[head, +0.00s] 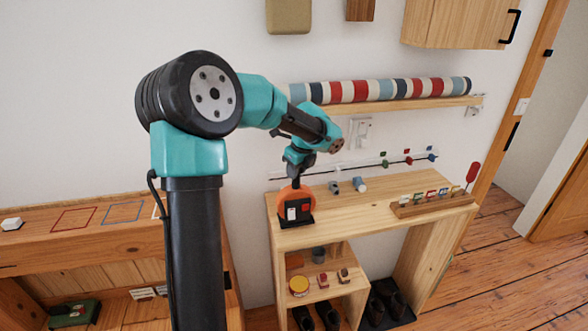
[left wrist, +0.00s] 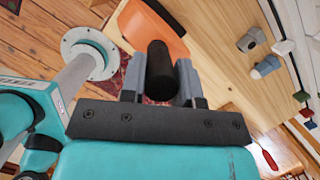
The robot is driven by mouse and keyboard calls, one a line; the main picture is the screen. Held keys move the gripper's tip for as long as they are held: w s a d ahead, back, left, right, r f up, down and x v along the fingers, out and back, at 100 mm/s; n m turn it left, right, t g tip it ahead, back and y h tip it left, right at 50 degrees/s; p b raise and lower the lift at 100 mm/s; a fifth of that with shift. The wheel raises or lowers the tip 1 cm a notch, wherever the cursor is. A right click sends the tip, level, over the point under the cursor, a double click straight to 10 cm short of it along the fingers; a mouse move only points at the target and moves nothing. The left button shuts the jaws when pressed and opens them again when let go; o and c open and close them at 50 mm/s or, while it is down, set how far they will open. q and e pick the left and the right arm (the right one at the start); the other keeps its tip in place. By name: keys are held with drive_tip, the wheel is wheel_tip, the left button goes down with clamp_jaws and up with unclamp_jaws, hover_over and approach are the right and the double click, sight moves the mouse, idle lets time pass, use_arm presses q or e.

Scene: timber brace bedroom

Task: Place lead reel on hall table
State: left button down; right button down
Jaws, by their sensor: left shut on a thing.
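The lead reel (head: 283,198) is an orange disc with a black and red front on a dark foot. In the head view it is upright at the left end of the wooden hall table (head: 345,222); I cannot tell whether its foot touches the top. My left gripper (head: 296,181) is above it, shut on its black handle. In the left wrist view the handle (left wrist: 160,72) lies between the two grey fingers, with the orange disc (left wrist: 140,28) beyond. The fingers partly hide the reel. My right gripper is not in view.
Small blue-grey pieces (head: 359,184) lie on the tabletop behind the reel. A wooden rack with coloured tags (head: 428,200) stands at the right end. The middle front of the top is clear. A shelf with a striped roll (head: 375,90) is above.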

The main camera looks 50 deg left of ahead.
use_arm(q)
drive_tip(key=shift+w+a+f, duration=0.35)
drive_tip(key=shift+w+a, duration=0.05)
drive_tip(key=shift+a, duration=0.25)
drive_tip(key=shift+w+a+f, duration=0.35)
drive_tip(key=shift+a, duration=0.3)
drive_tip(key=shift+f, duration=0.15)
drive_tip(key=c, duration=0.8)
unclamp_jaws()
drive_tip(key=shift+c, duration=0.2)
drive_tip(key=d+r, duration=0.1)
drive_tip(key=d, duration=1.1)
drive_tip(key=shift+w+d+r, duration=0.15)
drive_tip(key=shift+d+r, duration=0.05)
